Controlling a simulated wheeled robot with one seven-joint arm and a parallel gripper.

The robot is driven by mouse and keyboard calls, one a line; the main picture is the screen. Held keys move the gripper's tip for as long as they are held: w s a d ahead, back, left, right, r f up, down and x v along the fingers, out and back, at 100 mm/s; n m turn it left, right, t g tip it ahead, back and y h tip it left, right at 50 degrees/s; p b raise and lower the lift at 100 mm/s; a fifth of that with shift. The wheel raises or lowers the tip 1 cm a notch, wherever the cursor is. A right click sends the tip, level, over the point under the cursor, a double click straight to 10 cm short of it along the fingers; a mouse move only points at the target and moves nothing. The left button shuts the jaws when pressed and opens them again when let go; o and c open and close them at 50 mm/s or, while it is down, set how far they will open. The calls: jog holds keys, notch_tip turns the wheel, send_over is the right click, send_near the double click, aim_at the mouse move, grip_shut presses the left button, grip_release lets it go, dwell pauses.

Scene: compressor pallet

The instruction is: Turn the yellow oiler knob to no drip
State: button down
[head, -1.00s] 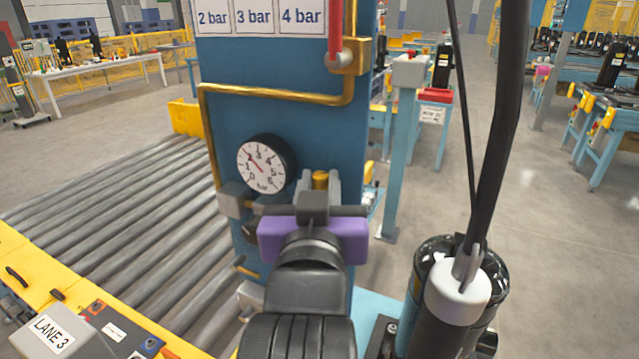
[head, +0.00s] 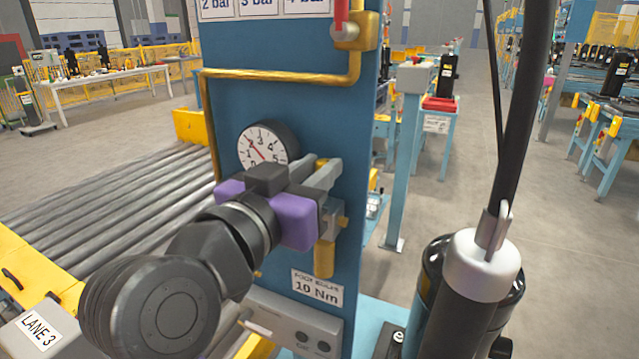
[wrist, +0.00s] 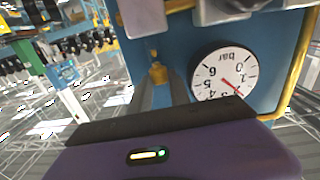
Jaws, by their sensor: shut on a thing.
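The yellow oiler knob (head: 321,162) sits on the blue panel, right of the round gauge, partly hidden by my fingers. My gripper (head: 322,168) comes from the lower left, with its grey fingers on either side of the knob. In the wrist view, the knob (wrist: 157,72) shows between the fingertips, and my gripper (wrist: 160,85) is shut on it. The pressure gauge (head: 268,145) has a white dial marked bar and a red needle. Below the gripper, a yellow cylinder (head: 324,260) hangs under the grey fitting. Any mark on the knob cannot be made out.
A brass pipe (head: 280,77) runs across the panel above the gauge. A label reading 10 Nm (head: 317,290) is lower on the panel. A black cylinder with a grey cap (head: 480,265) stands front right. A roller conveyor (head: 120,210) lies left.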

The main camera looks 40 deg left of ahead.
jog(key=shift+a+f+m+h+b, duration=0.1)
jog(key=shift+m+h+b, duration=0.45)
jog(key=shift+h, duration=0.35)
jog(key=c, duration=1.2)
grip_release()
